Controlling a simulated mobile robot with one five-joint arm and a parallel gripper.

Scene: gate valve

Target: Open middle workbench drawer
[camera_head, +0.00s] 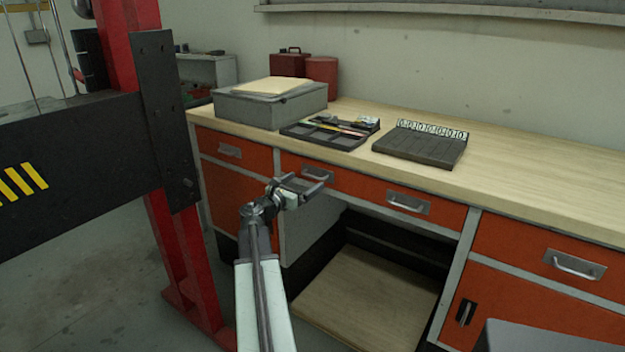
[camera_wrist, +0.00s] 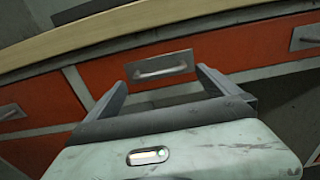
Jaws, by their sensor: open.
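The middle workbench drawer (camera_head: 364,188) is a wide orange front under the wooden top, and it looks closed, flush with its neighbours. It has a left metal handle (camera_head: 317,173) and a right metal handle (camera_head: 408,203). My gripper (camera_head: 309,184) is in front of the drawer's left end, its open fingers pointing toward the left handle and partly covering it. In the wrist view the left handle (camera_wrist: 161,68) lies between and beyond the two open fingertips (camera_wrist: 162,81), apparently apart from them. The right handle (camera_wrist: 306,37) shows at the right edge.
A left drawer (camera_head: 230,150) and a right drawer (camera_head: 547,258) flank it. Below is an open bay with a wooden board (camera_head: 365,295). A grey case (camera_head: 270,105), tool tray (camera_head: 330,131) and dark block set (camera_head: 420,147) sit on top. A red post (camera_head: 185,250) stands left.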

